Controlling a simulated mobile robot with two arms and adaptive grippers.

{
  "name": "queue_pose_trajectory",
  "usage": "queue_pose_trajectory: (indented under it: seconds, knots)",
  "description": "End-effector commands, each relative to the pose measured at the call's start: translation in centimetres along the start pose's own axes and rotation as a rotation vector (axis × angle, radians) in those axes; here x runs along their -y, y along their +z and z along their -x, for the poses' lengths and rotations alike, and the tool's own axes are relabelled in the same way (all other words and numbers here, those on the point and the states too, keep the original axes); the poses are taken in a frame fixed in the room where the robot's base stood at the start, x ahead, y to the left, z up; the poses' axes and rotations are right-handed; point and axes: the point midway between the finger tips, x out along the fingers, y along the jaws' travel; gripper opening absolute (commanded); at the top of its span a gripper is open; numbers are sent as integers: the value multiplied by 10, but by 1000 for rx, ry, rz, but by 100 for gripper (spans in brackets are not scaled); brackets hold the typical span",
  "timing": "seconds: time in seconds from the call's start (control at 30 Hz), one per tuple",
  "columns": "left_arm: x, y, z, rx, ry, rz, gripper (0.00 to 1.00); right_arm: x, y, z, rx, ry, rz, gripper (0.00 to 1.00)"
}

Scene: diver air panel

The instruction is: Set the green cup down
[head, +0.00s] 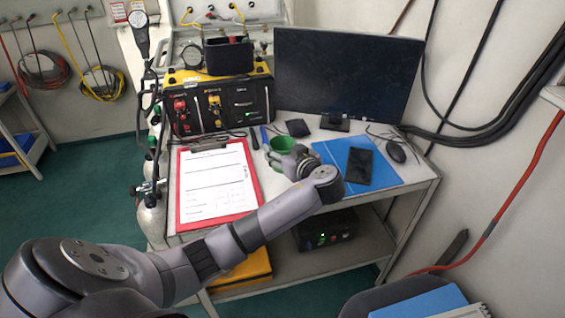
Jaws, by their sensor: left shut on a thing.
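The green cup (284,143) is near the middle of the white desk (268,178), between the red clipboard and the blue folder. My left gripper (278,154) reaches in from the left across the desk and is shut on the cup. My gripper and wrist hide the cup's lower part, so I cannot tell whether its base touches the desk. My right gripper does not show.
A red clipboard (216,183) with paper lies to the left. A blue folder (387,165) with a black phone (358,166) on it lies to the right. A mouse (396,152), monitor (347,75) and air panel (218,104) stand around. A chair (370,302) is at front right.

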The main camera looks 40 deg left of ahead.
Motion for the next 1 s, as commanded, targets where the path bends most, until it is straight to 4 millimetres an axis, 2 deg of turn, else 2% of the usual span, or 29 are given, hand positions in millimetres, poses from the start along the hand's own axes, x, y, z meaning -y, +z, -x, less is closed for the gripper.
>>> queue_pose_trajectory:
  seconds: [0.13,0.43,0.87,0.9,1.0]
  knots:
    - [0,12,-4,-1,0,-2,35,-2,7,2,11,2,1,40]
    - [0,49,-15,-1,0,-2,35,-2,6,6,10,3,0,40]
    - [0,57,-18,0,1,0,35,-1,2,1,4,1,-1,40]
    - [0,55,-17,-1,1,0,58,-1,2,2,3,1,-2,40]
    - [0,55,-17,-1,1,0,64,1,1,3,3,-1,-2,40]
